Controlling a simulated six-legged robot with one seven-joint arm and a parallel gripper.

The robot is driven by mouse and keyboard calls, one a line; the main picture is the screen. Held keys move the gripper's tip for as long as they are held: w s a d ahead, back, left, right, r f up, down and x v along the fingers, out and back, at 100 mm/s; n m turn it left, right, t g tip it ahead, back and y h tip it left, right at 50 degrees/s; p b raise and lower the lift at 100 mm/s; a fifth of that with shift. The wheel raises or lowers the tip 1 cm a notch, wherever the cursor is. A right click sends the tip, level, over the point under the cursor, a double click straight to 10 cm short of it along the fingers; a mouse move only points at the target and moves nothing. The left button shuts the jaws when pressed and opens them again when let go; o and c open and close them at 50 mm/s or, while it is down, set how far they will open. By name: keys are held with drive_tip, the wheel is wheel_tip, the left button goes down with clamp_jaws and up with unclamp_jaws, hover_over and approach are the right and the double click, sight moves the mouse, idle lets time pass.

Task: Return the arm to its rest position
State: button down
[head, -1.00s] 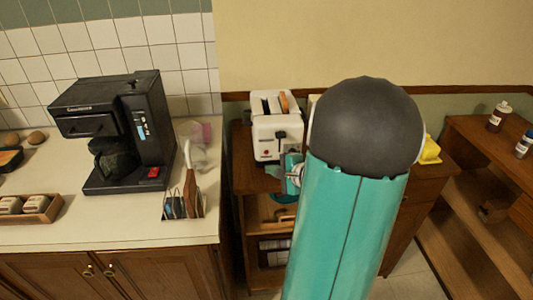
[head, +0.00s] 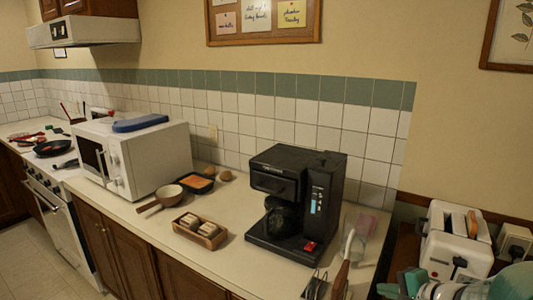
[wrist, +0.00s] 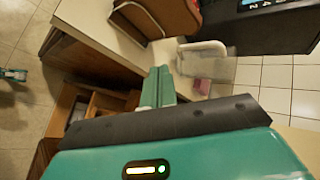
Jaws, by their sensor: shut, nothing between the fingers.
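My gripper (head: 404,284) shows at the lower right edge of the head view, its teal end in front of the wooden stand by the counter's right end. Part of my arm shows beside it, cut off by the picture's corner. In the wrist view my gripper's teal fingers (wrist: 157,86) are together, with nothing held between them. They point toward the counter edge, near a clear container (wrist: 208,66) and a small pink item (wrist: 202,87). It is not clear whether anything touches the fingers.
The counter (head: 222,258) holds a black coffee maker (head: 295,205), a wooden tray (head: 200,232), a pan (head: 196,183) and a white microwave (head: 150,155). A white toaster (head: 455,240) stands right of the counter. Open floor (wrist: 22,35) shows left in the wrist view.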

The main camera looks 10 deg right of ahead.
drive_tip(key=s+a+r+n+g+y, duration=0.1)
drive_tip(key=a+n, duration=0.1)
drive_tip(key=a, duration=0.3)
drive_tip(key=s+a+r+n+g, duration=0.1)
drive_tip(key=a+r+n+g, duration=0.15)
drive_tip(key=a, duration=0.25)
drive_tip(key=s+a+r+n+g+h, duration=0.1)
drive_tip(key=s+a+r+n+h, duration=0.4)
drive_tip(key=s+a+n, duration=0.5)
drive_tip(key=shift+s+a+n, duration=0.2)
drive_tip(key=shift+s+n, duration=0.35)
